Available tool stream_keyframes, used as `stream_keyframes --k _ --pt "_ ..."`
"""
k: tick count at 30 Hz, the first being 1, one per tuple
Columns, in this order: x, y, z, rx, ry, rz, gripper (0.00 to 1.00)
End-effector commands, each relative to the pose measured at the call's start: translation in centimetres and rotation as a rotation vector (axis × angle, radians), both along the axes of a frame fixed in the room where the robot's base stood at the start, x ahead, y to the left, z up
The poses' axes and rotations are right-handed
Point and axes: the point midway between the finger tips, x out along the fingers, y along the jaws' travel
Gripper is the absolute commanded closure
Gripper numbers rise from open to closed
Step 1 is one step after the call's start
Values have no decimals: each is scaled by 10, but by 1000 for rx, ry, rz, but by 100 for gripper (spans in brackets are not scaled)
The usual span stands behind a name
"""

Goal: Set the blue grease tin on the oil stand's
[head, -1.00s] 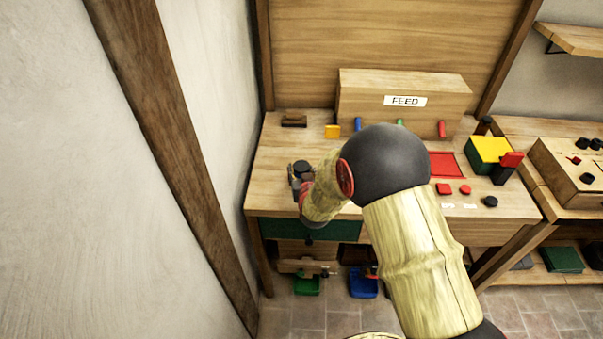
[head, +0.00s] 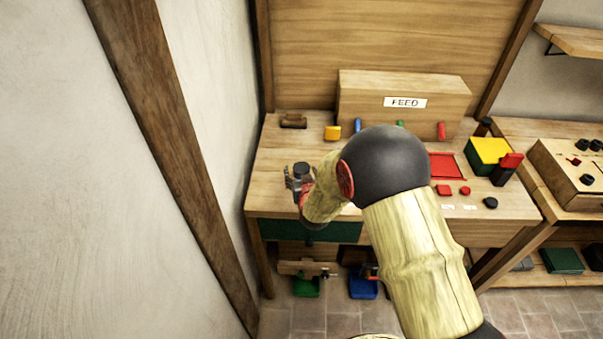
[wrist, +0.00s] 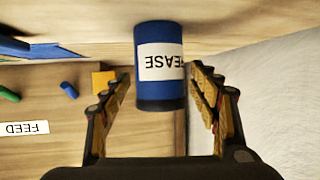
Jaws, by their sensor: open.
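The blue grease tin (wrist: 158,95) shows in the wrist view, a blue cylinder with a white label whose lettering is upside down. It is between the two spread fingers of my gripper (head: 298,179), with a gap on each side. In the head view my gripper is over the left part of the wooden bench, at a small dark cylinder that looks like the tin's top. The tin's blue side is hidden there. I cannot tell which thing is the oil stand.
The bench (head: 272,165) holds a FEED box (head: 400,97), a small brown block (head: 294,121), a yellow block (head: 332,132) and coloured pegs. A red tray (head: 447,165) and red and black pieces are right of my arm. A wall (head: 218,130) rises close on the left.

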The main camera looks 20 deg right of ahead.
Motion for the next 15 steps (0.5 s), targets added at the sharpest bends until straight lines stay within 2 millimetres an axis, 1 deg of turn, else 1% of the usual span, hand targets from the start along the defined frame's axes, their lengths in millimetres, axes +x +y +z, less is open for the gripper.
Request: stream_keyframes --k 5,12,15 --pt "-25 3 13 0 0 0 39" --pt "-70 9 33 0 -1 1 39" --pt "-86 10 39 0 -1 0 39"
